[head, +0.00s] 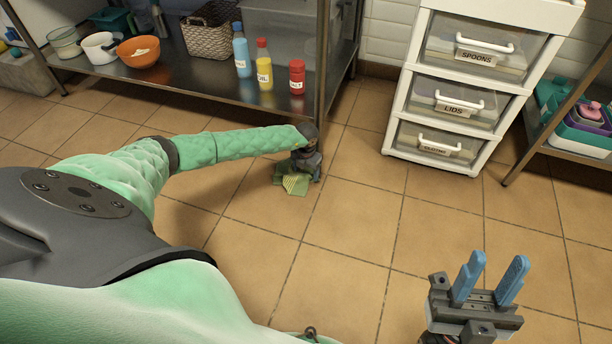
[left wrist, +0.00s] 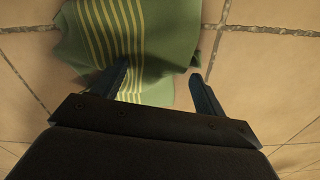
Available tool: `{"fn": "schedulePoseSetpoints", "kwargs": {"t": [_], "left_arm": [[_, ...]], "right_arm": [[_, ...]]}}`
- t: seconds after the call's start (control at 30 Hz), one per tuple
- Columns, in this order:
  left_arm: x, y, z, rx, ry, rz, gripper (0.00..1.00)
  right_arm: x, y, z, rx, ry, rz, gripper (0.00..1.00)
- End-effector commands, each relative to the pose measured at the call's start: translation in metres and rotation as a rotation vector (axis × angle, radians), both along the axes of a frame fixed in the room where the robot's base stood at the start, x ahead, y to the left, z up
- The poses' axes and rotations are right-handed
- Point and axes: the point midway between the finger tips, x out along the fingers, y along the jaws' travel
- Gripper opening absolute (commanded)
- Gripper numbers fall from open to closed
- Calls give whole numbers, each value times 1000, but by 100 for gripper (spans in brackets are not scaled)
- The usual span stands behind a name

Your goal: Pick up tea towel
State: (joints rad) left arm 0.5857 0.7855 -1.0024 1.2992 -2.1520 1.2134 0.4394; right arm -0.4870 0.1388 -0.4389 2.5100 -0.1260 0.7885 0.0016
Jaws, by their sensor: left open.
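The tea towel (head: 297,185) is green with yellow stripes and lies crumpled on the tiled floor near the metal shelf's leg. In the left wrist view, the tea towel (left wrist: 165,45) fills the upper middle. My left gripper (head: 304,172) is over it, with its fingers hidden in the head view. The left wrist view shows my left gripper (left wrist: 160,78) open, with one finger over the striped part and the other just past the towel's right edge. I cannot tell whether they touch it. My right gripper (head: 498,260) is open and empty at the lower right.
A metal shelf (head: 190,85) holds an orange bowl (head: 138,52), a wicker basket (head: 209,32) and several bottles. A white drawer unit (head: 397,110) stands right of the towel, and another shelf (head: 520,160) farther right. The middle floor (head: 340,220) is clear.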

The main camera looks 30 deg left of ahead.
Motion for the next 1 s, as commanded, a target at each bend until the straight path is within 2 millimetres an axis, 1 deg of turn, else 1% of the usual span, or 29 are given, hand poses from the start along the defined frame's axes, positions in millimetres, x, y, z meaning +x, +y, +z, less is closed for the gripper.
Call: {"fn": "schedulePoseSetpoints", "kwargs": {"t": [0.7,0.77,1.0], "left_arm": [[0,0,-22,0,0,0,73],[0,0,-21,0,0,0,68],[0,-1,-21,0,0,0,45]], "right_arm": [[0,0,-10,0,-3,2,36],[0,0,-9,0,-3,2,36],[0,0,-10,-1,-2,2,36]]}}
